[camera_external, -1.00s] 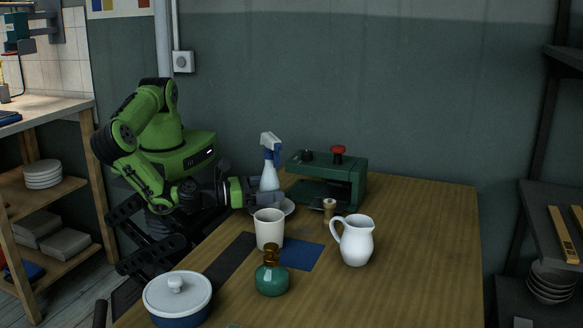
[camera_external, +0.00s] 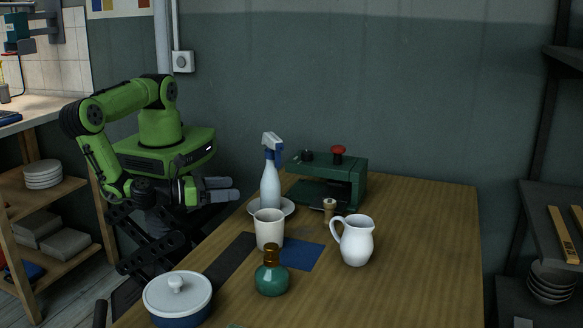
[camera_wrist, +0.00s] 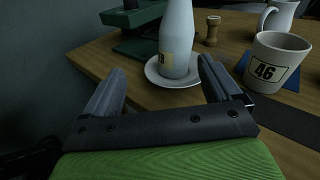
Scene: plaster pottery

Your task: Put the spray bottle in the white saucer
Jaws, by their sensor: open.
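The spray bottle (camera_external: 269,187), white with a blue and white trigger head, stands upright in the white saucer (camera_external: 289,207) near the table's left edge. In the wrist view the bottle (camera_wrist: 178,40) stands within the rim of the saucer (camera_wrist: 153,74); its top is cut off by the frame. My gripper (camera_external: 232,189) is open and empty, to the left of the bottle and apart from it. In the wrist view my gripper's fingers (camera_wrist: 160,88) are spread wide, with the bottle beyond them.
A white mug (camera_external: 269,229) stands close in front of the saucer. A white pitcher (camera_external: 355,241), green bottle (camera_external: 272,279) and lidded pot (camera_external: 178,298) stand nearer. The table's right side is clear.

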